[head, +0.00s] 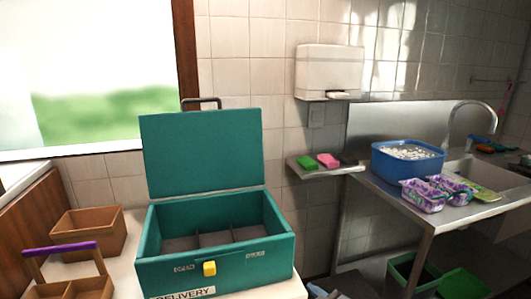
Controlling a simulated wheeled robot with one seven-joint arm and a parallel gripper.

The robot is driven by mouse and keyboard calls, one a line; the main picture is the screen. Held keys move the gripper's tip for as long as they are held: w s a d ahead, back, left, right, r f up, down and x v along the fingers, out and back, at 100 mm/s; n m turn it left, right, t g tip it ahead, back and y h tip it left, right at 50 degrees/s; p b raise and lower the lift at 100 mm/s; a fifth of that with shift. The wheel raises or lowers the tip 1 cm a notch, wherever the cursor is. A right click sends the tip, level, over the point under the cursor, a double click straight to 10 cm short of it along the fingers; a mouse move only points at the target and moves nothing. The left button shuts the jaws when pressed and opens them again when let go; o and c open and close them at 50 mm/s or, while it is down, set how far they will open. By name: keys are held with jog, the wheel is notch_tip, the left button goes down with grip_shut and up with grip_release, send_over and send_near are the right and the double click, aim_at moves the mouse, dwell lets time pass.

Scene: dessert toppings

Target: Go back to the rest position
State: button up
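My gripper is not in view in the head picture, and no part of my arm can be made out. The task names no object. In front of me stands a teal delivery box (155,240) with its lid (202,152) raised upright at the back. The box has a yellow latch on its front and a "DELIVERY" label. Its inside shows dividers, and the compartments that show look empty.
A brown bin (112,232) and a wooden caddy with a purple handle (60,248) stand left of the box. At right, a metal sink counter (440,222) holds a blue tub (385,164) and purple packs (422,196). A small shelf (345,171) carries green and pink sponges.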

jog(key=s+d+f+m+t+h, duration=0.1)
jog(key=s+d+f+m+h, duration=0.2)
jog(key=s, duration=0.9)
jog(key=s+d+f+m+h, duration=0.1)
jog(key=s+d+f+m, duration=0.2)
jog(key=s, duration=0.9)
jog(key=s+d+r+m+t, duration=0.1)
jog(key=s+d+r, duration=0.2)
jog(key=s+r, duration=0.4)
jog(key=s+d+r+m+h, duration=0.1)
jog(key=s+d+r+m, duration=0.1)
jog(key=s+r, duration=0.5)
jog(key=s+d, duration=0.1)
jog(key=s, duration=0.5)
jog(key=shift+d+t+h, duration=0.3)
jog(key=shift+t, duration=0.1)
